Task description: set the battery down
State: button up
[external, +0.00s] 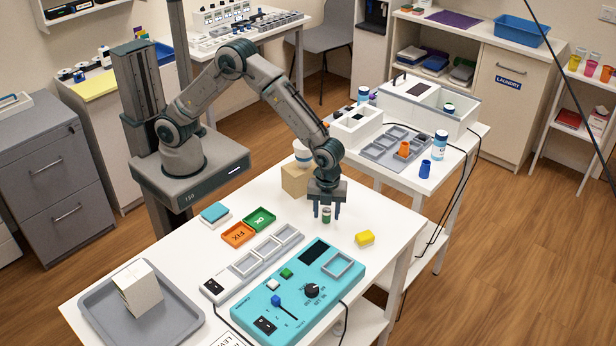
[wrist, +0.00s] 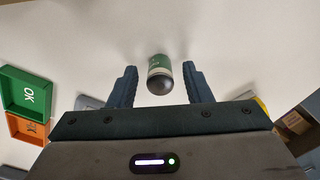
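The battery (external: 326,215) is a small green cylinder with a pale band and a dark end. It appears upright on the white table, right under my arm. My gripper (external: 326,213) points down over it with its fingers apart, one on each side. In the wrist view the battery (wrist: 159,72) sits between the fingertips of my gripper (wrist: 159,70), with a clear gap on both sides. The wrist view shows no finger touching it. Whether its base is fully on the table is hard to see.
A green OK tray (external: 260,219) and orange FIX tray (external: 238,234) lie to the left. A teal control panel (external: 270,308) and a grey slotted strip (external: 215,287) are in front. Bare table surrounds the battery.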

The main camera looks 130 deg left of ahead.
aim_at(327, 210)
notch_tip(327, 210, up, 12)
jog(key=s+d+r+n, duration=0.2)
jog(key=s+d+r, duration=0.3)
jog(key=s, duration=0.1)
jog(key=s+d+n+t, duration=0.1)
jog(key=s+d+n, duration=0.3)
jog(key=s, duration=0.7)
jog(key=s+d+n+t, duration=0.1)
jog(key=s+d+n, duration=0.3)
jog(key=s, duration=0.8)
jog(key=shift+s+d+r+n+t+b, duration=0.2)
jog(key=shift+s+r+n+t+b, duration=0.1)
jog(key=shift+r+n+t, duration=0.15)
